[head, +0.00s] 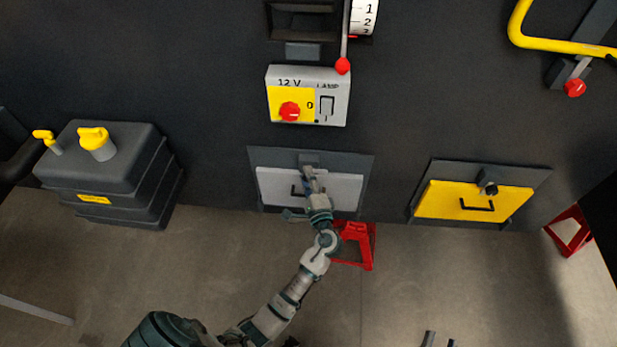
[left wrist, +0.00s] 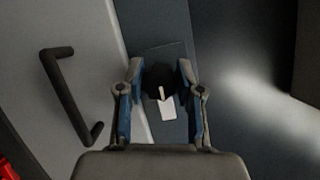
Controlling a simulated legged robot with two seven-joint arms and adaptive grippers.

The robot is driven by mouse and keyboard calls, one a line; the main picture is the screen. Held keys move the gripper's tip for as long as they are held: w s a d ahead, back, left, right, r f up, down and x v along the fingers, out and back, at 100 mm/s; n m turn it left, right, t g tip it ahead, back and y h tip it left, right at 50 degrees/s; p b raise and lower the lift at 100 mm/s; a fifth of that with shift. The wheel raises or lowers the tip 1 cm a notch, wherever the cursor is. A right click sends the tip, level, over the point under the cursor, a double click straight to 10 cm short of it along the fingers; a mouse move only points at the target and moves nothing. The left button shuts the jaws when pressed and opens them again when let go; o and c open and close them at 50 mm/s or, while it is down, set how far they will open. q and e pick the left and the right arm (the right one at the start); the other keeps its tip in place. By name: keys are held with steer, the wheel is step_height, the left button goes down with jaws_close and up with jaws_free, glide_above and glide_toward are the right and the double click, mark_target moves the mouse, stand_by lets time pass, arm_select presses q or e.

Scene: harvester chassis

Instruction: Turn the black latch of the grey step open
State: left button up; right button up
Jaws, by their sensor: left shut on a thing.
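The grey step (head: 342,190) is a light grey panel in a dark frame, low on the chassis wall in the middle of the head view. It also fills the left of the left wrist view (left wrist: 92,28). My left gripper (head: 309,172) is at its top edge and covers the latch in the head view. In the left wrist view the black latch (left wrist: 156,78) sits between the blue-sided fingers of this gripper, which is shut on it. A pale stripe shows on the latch. My right gripper (head: 440,339) shows only two separated fingertips at the bottom edge, open and empty.
A dark U-shaped handle (left wrist: 72,97) stands out from the grey step. A yellow step (head: 472,201) with its own latch is to the right. A red stand (head: 358,246) is below the grey step. A 12 V switch box (head: 338,104) is above it.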

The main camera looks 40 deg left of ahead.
arm_select(q)
steer(key=shift+s+a+f, duration=0.15)
steer(key=o, duration=1)
steer(key=shift+o, duration=0.8)
steer(key=shift+s+d, duration=0.15)
steer(key=shift+d, duration=0.05)
steer(key=v, duration=1.1)
steer(key=shift+d, duration=0.25)
steer(key=shift+s, duration=0.1)
